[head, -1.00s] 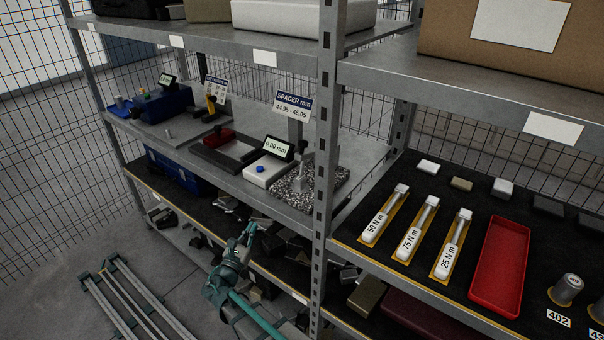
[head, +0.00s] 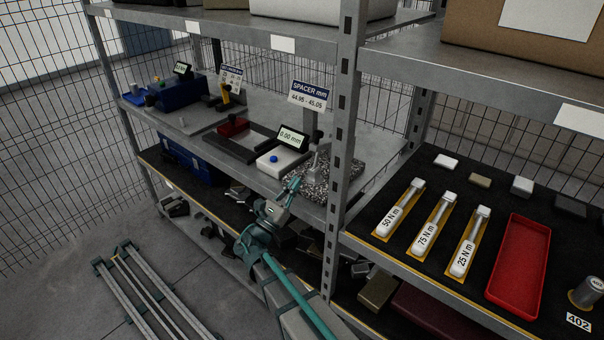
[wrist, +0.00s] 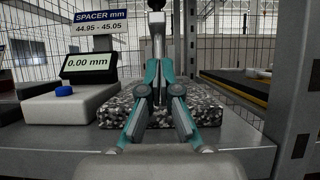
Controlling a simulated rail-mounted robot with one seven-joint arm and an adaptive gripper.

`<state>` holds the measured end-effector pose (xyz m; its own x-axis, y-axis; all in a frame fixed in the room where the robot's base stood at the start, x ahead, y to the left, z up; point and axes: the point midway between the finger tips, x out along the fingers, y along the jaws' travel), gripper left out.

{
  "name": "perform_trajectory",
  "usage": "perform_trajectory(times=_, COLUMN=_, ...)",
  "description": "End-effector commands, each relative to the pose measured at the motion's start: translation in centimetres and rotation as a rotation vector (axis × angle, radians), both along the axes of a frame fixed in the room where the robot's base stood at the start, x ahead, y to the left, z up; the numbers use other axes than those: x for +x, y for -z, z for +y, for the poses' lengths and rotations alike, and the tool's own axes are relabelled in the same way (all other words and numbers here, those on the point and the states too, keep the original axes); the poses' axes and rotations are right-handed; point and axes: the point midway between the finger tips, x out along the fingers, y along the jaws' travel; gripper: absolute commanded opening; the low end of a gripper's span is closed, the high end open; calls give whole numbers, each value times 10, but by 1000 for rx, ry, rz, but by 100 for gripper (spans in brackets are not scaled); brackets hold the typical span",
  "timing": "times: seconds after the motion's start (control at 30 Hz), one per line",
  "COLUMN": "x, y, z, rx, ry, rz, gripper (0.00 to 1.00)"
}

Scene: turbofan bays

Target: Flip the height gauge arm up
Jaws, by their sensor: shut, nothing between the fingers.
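The height gauge stands on a speckled granite base (head: 340,182) on the middle shelf. Its grey post (head: 310,122) rises from the base beside a white box with a blue button (head: 273,159) and a display reading 0.00 mm (head: 292,138). In the wrist view the granite base (wrist: 205,111) lies behind my fingers, and the gauge post (wrist: 157,30) rises straight ahead beyond the fingertips. My gripper (head: 296,182) is shut and empty at the shelf's front edge, before the granite base; it also shows in the wrist view (wrist: 158,64). The gauge arm is small and partly hidden by my fingers.
A SPACER sign (head: 311,95) stands behind the display. A perforated rack upright (head: 340,130) is close on the right. Left of the gauge lies a dark tray (head: 238,142). The right shelf holds torque wrenches (head: 434,226) and a red tray (head: 526,262).

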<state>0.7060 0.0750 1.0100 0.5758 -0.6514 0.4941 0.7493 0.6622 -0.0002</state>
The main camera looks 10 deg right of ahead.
Motion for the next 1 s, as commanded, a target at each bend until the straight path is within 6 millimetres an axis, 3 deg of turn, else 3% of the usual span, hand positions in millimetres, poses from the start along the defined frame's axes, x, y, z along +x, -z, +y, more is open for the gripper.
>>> perform_trajectory(times=0.53, x=47, y=-42, z=-53, rx=0, ry=1, rz=0, gripper=0)
perform_trajectory(times=1.0, x=53, y=-46, z=-60, rx=1, ry=-1, rz=0, gripper=0)
